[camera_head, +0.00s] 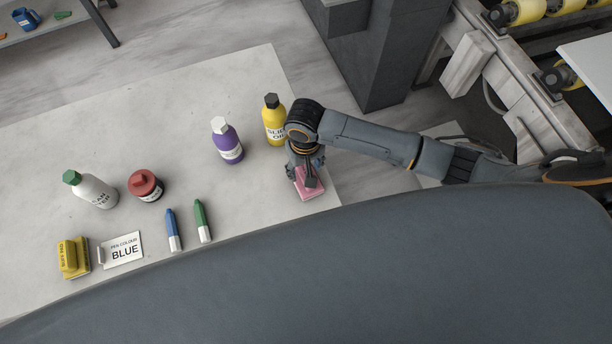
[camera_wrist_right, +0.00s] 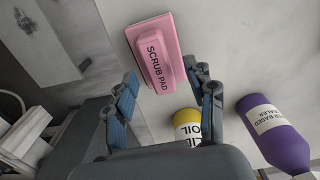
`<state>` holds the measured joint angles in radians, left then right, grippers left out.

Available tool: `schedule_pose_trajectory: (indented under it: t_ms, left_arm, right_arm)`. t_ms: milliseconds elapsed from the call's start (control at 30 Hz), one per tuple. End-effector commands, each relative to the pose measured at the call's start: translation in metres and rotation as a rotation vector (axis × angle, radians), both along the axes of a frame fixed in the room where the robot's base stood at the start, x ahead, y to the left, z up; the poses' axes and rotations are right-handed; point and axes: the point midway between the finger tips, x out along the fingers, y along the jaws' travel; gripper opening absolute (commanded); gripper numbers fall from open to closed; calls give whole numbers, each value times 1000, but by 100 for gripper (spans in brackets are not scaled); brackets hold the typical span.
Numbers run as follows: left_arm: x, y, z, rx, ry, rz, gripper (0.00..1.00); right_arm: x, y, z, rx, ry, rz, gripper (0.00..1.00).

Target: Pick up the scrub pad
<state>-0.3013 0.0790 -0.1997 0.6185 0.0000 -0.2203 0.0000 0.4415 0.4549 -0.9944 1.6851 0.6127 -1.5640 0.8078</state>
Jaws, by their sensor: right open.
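The pink scrub pad (camera_head: 308,188) lies on the stone slab near its right edge in the head view, partly hidden by my right gripper (camera_head: 311,170). In the right wrist view the scrub pad (camera_wrist_right: 153,52) shows its raised handle with the words SCRUB PAD. There my right gripper (camera_wrist_right: 160,92) has its two fingers spread apart, with the pad beyond and between the fingertips. The gripper is open and empty, above the pad. My left gripper is not in view.
A yellow bottle (camera_head: 273,122) and a purple bottle (camera_head: 228,143) stand close left of my right gripper. A white bottle (camera_head: 93,191), red jar (camera_head: 146,186), blue pen (camera_head: 172,229), green pen (camera_head: 202,220), card (camera_head: 121,250) and yellow pad (camera_head: 72,257) are farther left.

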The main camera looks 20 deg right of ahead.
Motion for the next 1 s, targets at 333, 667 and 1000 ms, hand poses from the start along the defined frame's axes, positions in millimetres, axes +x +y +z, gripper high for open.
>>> schedule_pose_trajectory:
  t_ms: [333, 667, 1000]
  left_arm:
    - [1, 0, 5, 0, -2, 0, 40]
    - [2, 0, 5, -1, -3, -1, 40]
    - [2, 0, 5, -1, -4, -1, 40]
  right_arm:
    - [-2, -2, -32, -1, -1, 0, 55]
    - [-2, -2, -31, -1, -1, 0, 18]
    - [-1, -2, -31, -1, -1, 0, 0]
